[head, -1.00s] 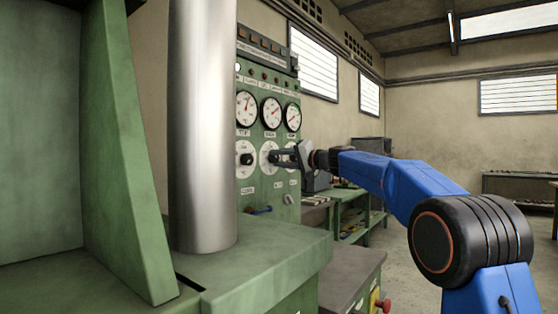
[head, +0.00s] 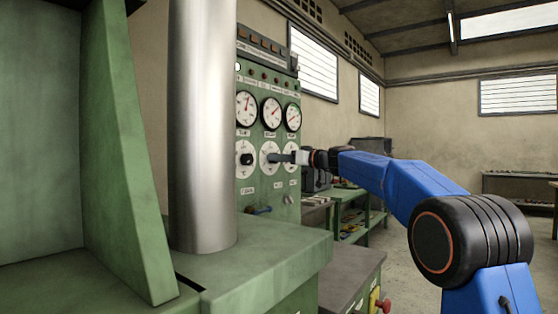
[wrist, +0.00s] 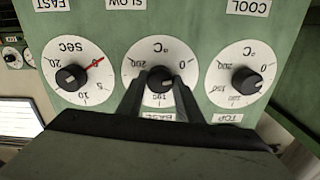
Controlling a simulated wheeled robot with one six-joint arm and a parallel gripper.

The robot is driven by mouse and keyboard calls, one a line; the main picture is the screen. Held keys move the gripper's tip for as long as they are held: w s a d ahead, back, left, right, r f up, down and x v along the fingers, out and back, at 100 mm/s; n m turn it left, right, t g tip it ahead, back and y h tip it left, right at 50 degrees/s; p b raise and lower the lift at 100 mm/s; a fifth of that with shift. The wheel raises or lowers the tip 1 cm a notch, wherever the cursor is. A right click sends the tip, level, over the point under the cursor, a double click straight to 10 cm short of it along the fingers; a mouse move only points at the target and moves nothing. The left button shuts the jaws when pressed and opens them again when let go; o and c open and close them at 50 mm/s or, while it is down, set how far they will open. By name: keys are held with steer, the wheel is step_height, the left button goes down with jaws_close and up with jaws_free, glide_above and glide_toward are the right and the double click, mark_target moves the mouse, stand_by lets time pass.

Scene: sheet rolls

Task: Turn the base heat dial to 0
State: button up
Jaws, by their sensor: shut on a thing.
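The base heat dial (wrist: 159,76) is the middle of three dials in the wrist view, which is upside down. It has a dark knob on a white °C disc; 200 shows on the left and 0 on the right. My gripper (wrist: 161,84) has its two fingers on either side of the knob, shut on it. I cannot make out the knob's pointer. In the head view, the base dial's disc (head: 266,151) is the second from the left, and my gripper (head: 277,158) reaches it from the right.
The top dial (wrist: 245,79) and the seconds dial (wrist: 71,77), with a red mark, flank it closely. Gauges (head: 270,112) sit above on the green panel. A steel column (head: 203,130) stands in the left foreground.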

steer(key=shift+f+n, duration=0.1)
steer(key=shift+n, duration=1.4)
steer(key=o, duration=1)
steer(key=shift+o, duration=0.2)
steer(key=v, duration=1.7)
steer(key=shift+s+d, duration=0.1)
steer(key=shift+d, duration=0.05)
